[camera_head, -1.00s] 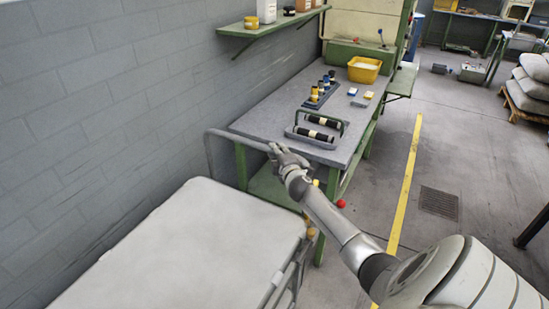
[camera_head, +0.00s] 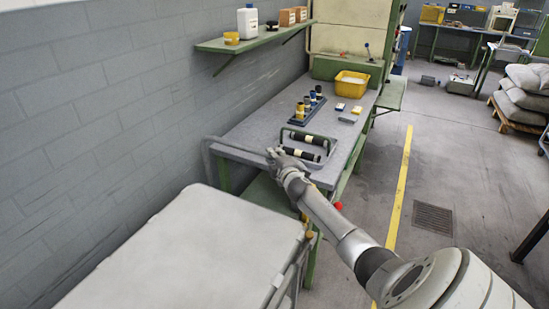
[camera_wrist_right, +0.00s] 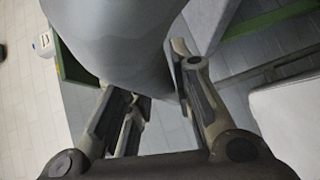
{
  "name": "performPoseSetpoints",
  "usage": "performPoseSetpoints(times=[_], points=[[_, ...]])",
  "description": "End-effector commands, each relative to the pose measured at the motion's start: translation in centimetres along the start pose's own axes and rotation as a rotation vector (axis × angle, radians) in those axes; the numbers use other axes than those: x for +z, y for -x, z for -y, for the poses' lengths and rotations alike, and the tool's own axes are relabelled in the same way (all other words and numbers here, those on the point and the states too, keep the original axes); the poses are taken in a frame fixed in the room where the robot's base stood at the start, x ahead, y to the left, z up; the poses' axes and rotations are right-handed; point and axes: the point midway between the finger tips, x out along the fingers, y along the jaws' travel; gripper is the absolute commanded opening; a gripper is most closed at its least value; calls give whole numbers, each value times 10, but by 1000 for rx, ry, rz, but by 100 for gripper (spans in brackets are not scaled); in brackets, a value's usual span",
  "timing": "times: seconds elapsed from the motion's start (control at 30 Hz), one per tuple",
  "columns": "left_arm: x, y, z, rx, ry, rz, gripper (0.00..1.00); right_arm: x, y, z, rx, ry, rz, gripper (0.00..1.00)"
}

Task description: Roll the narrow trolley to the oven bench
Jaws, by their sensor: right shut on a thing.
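The narrow trolley has a pale, flat top (camera_head: 190,250) at the lower left of the head view, beside the wall. Its grey tubular handle (camera_head: 235,149) rises at the far end. My right gripper (camera_head: 280,160) is shut on the right part of this handle. In the right wrist view, a thick grey tube (camera_wrist_right: 120,40) lies between the fingers, and part of a pale top (camera_wrist_right: 292,118) shows at right. A green-framed bench with a grey top (camera_head: 255,125) stands just beyond the handle. The handle overlaps its near end, so I cannot tell the gap. My left gripper is not in view.
The bench carries a tray with black rollers (camera_head: 307,147), a rack of small bottles (camera_head: 308,105) and a yellow bin (camera_head: 351,84). A wall shelf (camera_head: 255,40) hangs above at left.

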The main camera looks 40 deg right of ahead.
Motion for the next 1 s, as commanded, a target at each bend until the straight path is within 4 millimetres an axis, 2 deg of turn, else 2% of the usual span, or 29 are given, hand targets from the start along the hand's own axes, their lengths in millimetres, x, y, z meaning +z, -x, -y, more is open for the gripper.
performPoseSetpoints(times=[0.13,0.17,0.3,0.73,1.0], points=[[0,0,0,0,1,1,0,2,-1,-6,8,1,4,0],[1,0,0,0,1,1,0,2,-1,-6,8,1,4,24],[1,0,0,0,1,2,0,2,-1,-5,7,1,4,42],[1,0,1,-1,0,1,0,1,3,-2,3,1,2,43],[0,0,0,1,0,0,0,2,30,-1,2,4,2,43]])
